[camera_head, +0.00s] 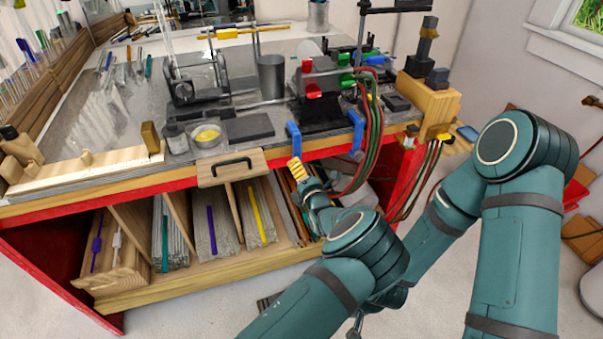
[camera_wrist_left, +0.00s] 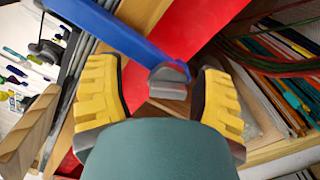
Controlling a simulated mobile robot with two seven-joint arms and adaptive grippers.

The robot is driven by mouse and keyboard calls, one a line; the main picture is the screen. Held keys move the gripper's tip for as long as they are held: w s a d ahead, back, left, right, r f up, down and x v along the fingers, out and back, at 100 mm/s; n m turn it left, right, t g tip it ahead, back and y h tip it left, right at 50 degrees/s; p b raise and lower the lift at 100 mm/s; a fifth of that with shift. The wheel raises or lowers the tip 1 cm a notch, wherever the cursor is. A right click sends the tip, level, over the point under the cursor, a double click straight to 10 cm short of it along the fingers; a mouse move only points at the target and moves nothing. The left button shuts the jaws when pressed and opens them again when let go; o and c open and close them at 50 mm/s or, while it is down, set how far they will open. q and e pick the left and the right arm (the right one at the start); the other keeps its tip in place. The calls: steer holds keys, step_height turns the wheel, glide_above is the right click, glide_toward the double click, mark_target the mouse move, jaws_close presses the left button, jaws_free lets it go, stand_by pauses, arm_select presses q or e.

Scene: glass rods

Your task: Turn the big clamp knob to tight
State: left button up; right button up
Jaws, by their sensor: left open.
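Two blue clamps grip the bench's front edge. The left clamp (camera_head: 294,140) is right above my left gripper (camera_head: 297,170); the right clamp (camera_head: 356,130) has a grey knob (camera_head: 356,155) at its lower end. In the left wrist view a blue clamp bar (camera_wrist_left: 115,30) ends in a grey knob (camera_wrist_left: 169,82). This knob lies between the spread yellow fingers of my left gripper (camera_wrist_left: 160,85), with gaps on both sides. In the head view my gripper hides that knob. My right gripper is not clearly visible; my left arm covers that area.
A wooden board with a black handle (camera_head: 231,167) is left of my left gripper. Red and green hoses (camera_head: 372,140) hang beside the right clamp. A lower shelf (camera_head: 200,272) holds rods in wooden dividers. Glassworking equipment stands on the bench top (camera_head: 105,115).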

mark_target(299, 141)
arm_select(q)
step_height(299, 141, up, 8)
steer(key=shift+a+r, duration=0.1)
steer(key=shift+r, duration=0.5)
steer(key=shift+s+f+n, duration=0.3)
steer(key=shift+f+n, duration=0.1)
steer(key=s+d+f+n+b, duration=0.2)
steer(key=s+f+n+b, duration=0.1)
steer(key=s+f+n, duration=0.4)
steer(key=s+d+f+n+b, duration=0.2)
steer(key=s+n+b, duration=0.1)
steer(key=s+n, duration=0.4)
steer(key=shift+n, duration=0.8)
steer(key=x, duration=0.5)
steer(key=b+x, duration=0.1)
steer(key=x, duration=0.9)
steer(key=shift+w+d+f, duration=0.1)
steer(key=shift+d+f, duration=0.1)
steer(key=shift+d, duration=0.1)
arm_select(e)
step_height(299, 141, down, 7)
steer(key=s, duration=0.1)
steer(key=shift+s+a+f+g, duration=0.15)
steer(key=shift+s+a+g, duration=0.05)
steer(key=shift+s+g, duration=0.15)
